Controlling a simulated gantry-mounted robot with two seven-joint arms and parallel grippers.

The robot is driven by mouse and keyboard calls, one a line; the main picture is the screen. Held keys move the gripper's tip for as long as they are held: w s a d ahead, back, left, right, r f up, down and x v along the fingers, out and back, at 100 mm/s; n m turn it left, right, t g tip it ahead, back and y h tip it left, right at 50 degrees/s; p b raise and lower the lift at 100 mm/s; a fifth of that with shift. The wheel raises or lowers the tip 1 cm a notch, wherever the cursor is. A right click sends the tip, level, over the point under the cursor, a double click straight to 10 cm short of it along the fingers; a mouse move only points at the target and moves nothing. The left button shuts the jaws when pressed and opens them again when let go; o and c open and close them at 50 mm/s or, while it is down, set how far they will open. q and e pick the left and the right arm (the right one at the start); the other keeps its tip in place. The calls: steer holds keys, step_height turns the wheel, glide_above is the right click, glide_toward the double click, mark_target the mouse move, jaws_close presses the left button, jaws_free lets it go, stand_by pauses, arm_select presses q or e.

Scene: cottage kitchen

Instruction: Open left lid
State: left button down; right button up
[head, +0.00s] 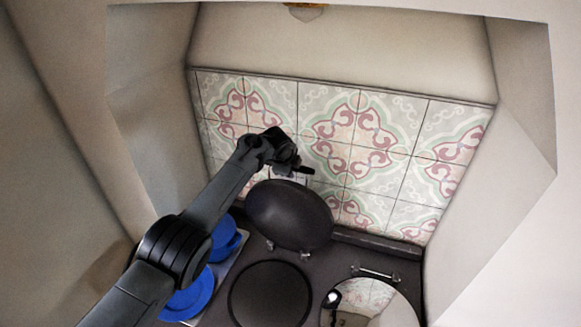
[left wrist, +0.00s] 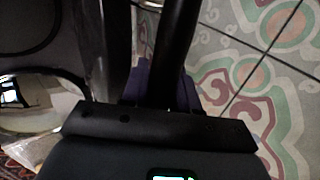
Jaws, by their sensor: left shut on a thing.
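The left lid (head: 288,215) is a dark round dome, raised and tilted up on its hinges toward the tiled wall. The dark round hotplate (head: 270,295) in front of it is uncovered. My left gripper (head: 296,168) is at the raised lid's upper edge, beside the tiles. In the left wrist view, its fingers (left wrist: 160,88) are shut on a dark bar (left wrist: 175,45), which looks like the lid's handle. The lid's far side and most of the grip are hidden in the head view. My right gripper is not in view.
A shiny right lid (head: 370,305) lies low at the right of the stove. Blue pots (head: 190,295) stand at the left, partly behind my left arm. The tiled wall (head: 350,150) is close behind the raised lid, and side walls enclose the alcove.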

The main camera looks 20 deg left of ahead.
arm_select(q)
steer(key=shift+s+f, duration=0.25)
steer(key=shift+f, duration=0.4)
steer(key=c, duration=1.2)
jaws_free()
steer(key=v, duration=0.5)
steer(key=b+v, duration=0.1)
steer(key=v, duration=0.5)
steer(key=shift+w+a+r, duration=0.1)
steer(key=shift+w+r, duration=0.1)
steer(key=shift+r, duration=0.2)
steer(key=shift+f, duration=0.1)
